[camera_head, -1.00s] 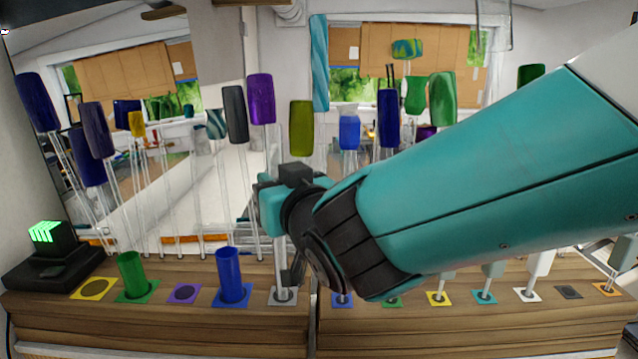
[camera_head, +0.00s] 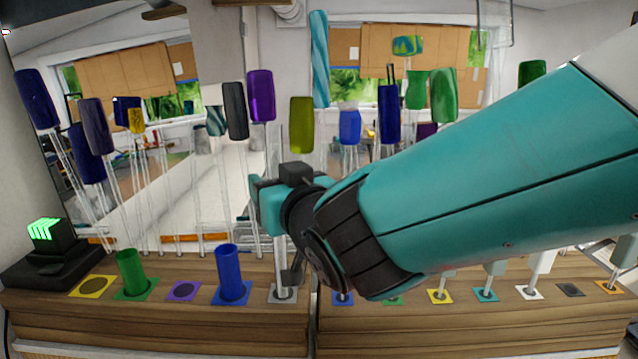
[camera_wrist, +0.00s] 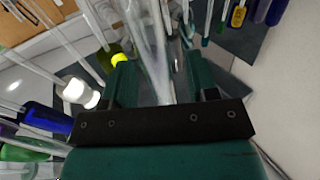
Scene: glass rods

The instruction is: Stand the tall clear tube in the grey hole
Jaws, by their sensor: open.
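The tall clear tube (camera_head: 280,255) stands about upright, its foot at the light grey square (camera_head: 293,299) on the wooden ledge. Whether it is fully down in the hole is hard to tell. My gripper (camera_head: 262,205) is open at the tube's upper part, seen from behind with my arm covering its right side. In the wrist view, the clear tube (camera_wrist: 155,50) runs between the two green fingers of my gripper (camera_wrist: 160,85). It looks blurred there, and contact with the fingers cannot be told.
A blue tube (camera_head: 230,272) and a green tube (camera_head: 130,270) stand left of the grey square. Yellow (camera_head: 92,287) and purple (camera_head: 183,292) squares have empty holes. A dark grey square (camera_head: 570,290) at the right is bare. Several thin rods with coloured tops stand behind the ledge.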

